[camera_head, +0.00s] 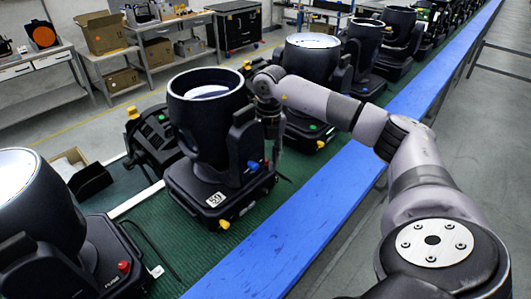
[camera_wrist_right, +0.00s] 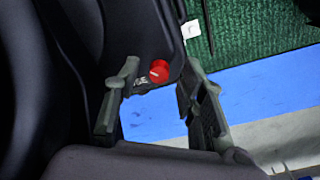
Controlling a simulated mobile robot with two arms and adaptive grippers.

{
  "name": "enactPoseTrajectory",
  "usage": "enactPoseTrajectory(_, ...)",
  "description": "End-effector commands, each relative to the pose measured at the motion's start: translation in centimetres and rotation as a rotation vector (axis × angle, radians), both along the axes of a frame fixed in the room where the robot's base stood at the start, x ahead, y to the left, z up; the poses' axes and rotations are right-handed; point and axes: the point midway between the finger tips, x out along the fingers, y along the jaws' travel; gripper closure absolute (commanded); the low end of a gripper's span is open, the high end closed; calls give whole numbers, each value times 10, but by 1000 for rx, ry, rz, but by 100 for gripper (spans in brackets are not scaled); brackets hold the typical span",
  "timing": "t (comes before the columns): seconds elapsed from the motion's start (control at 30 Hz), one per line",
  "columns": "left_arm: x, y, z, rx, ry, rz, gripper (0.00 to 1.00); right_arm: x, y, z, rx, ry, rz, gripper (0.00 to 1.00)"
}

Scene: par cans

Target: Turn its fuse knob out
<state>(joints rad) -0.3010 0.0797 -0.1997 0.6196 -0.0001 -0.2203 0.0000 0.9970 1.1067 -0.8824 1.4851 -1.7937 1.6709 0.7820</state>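A black par can (camera_head: 212,118) with a "59" label stands upright in the middle of the green belt. A blue knob (camera_head: 253,165) and a small red knob (camera_head: 266,163) sit on the right side of its base. My right gripper (camera_head: 271,140) points down close beside this can, above the red knob. In the right wrist view, the red fuse knob (camera_wrist_right: 159,71) shows between the fingertips of my open gripper (camera_wrist_right: 158,78). Gaps show beside the knob; I cannot tell whether a finger touches it. My left gripper is not in view.
Another can (camera_head: 38,215) with a red knob (camera_head: 124,267) stands at left front. More cans (camera_head: 313,62) line the belt behind. A blue rail (camera_head: 300,235) edges the green belt (camera_head: 160,212). A cardboard box (camera_head: 103,33) and workbenches stand at the back.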

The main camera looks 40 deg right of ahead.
Motion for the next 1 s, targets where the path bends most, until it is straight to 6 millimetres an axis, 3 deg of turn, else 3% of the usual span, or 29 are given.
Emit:
enactPoseTrajectory(0.2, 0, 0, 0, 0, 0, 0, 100, 0, 0, 0, 0, 0, 0, 63)
enactPoseTrajectory(0.77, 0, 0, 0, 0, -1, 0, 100, 0, 0, 0, 0, 0, 0, 100)
enactPoseTrajectory(1.0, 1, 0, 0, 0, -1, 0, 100, 0, 0, 0, 0, 0, -2, 100)
